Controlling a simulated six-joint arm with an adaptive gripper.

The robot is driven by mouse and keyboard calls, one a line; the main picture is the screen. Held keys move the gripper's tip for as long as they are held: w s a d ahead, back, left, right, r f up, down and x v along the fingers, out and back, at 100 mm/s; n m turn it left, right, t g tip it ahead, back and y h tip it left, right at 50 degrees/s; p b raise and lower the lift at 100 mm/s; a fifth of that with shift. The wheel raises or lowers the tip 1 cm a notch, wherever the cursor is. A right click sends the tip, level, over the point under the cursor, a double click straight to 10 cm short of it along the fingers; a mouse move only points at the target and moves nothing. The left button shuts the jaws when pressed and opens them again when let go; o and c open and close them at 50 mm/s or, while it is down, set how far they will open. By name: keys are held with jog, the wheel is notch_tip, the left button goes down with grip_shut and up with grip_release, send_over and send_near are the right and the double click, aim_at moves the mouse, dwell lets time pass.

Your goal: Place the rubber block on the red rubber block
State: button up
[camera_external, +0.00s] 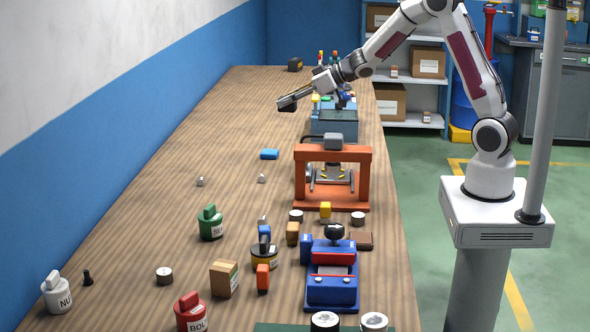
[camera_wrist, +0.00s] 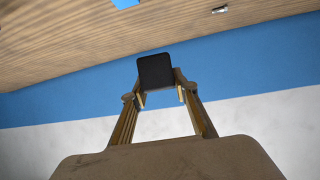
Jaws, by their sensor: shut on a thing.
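My gripper (camera_external: 283,101) is above the far middle of the wooden table, reaching left from the arm. It is shut on a black block (camera_external: 287,108) and holds it in the air, clear of the table. In the wrist view the black block (camera_wrist: 155,72) sits between the fingertips of my gripper (camera_wrist: 157,88). An orange-red block (camera_external: 263,279) stands upright near the front of the table, and a dark reddish-brown flat block (camera_external: 362,240) lies right of the blue device. I cannot tell which of these is the red rubber block.
An orange frame (camera_external: 300,180) stands right of centre, with a grey-blue box (camera_external: 333,123) behind it. A blue and red device (camera_external: 332,290) is nearer. Labelled containers (camera_external: 191,313) crowd the front.

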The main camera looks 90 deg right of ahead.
jog(key=s+d+f, duration=0.1)
jog(key=s+d, duration=0.2)
jog(key=s, duration=0.3)
jog(key=s+d+f+n+y, duration=0.1)
jog(key=s+d+f, duration=0.1)
jog(key=s, duration=0.5)
jog(key=shift+s+d, duration=0.2)
jog(key=shift+d, duration=0.2)
jog(key=shift+f, duration=0.1)
jog(key=shift+f, duration=3)
jog(key=shift+f, duration=0.1)
jog(key=shift+f, duration=1.75)
jog(key=shift+f, duration=0.15)
jog(key=o, duration=1.2)
jog(key=shift+c, duration=0.2)
